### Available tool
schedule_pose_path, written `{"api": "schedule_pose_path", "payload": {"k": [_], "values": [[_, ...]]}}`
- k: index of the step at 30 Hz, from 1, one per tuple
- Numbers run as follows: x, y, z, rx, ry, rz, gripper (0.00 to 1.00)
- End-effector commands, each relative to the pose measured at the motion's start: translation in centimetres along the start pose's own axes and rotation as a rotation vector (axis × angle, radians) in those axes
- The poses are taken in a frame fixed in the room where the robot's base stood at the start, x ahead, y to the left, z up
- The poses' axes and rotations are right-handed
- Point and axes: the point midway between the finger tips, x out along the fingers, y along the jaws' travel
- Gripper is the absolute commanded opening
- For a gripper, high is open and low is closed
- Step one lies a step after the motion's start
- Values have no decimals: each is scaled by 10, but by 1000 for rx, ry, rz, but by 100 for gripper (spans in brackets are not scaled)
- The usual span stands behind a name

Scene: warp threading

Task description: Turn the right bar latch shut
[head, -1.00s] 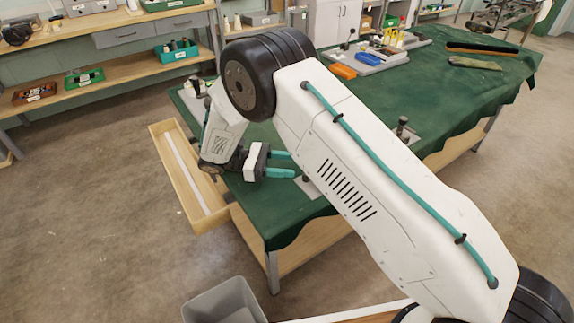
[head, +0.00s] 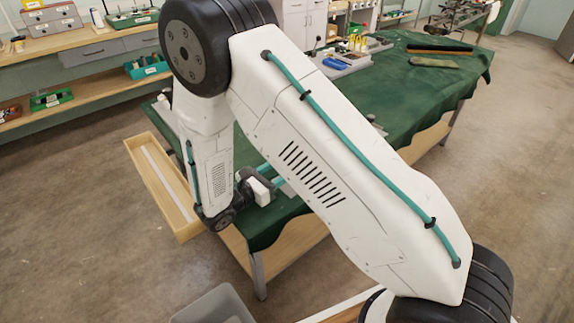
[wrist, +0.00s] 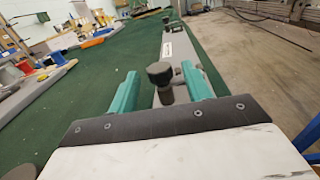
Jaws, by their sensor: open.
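In the wrist view, a dark round knob (wrist: 160,75) on a short post stands on a grey metal bar (wrist: 176,45) that runs away along the green-covered table. It looks like the latch knob. My gripper (wrist: 160,82) is open, its two teal fingers on either side of the knob. I cannot tell whether either finger touches it. In the head view, my gripper (head: 270,178) is low at the table's near corner, partly hidden behind my arm. The knob between the fingers is hidden there.
The green-covered table (head: 430,100) carries trays and tools at the back. A long wooden tray (head: 160,185) juts out at its left side. A grey bin (head: 215,305) stands on the floor in front. Grey plates with small parts (wrist: 30,85) lie at left in the wrist view.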

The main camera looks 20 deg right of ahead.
Motion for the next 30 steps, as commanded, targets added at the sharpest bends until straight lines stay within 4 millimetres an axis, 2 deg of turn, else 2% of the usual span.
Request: {"api": "schedule_pose_path", "payload": {"k": [3,9,18,19,23,24,30], "values": [[21,-1,0,-1,0,-4,49],[41,-1,0,0,-1,-4,49],[45,-1,0,0,-1,-3,49],[45,-1,0,0,-1,-3,46],[44,0,0,0,-1,-3,10],[44,0,0,0,-1,-3,5],[44,-1,0,2,-2,-46,5]]}}
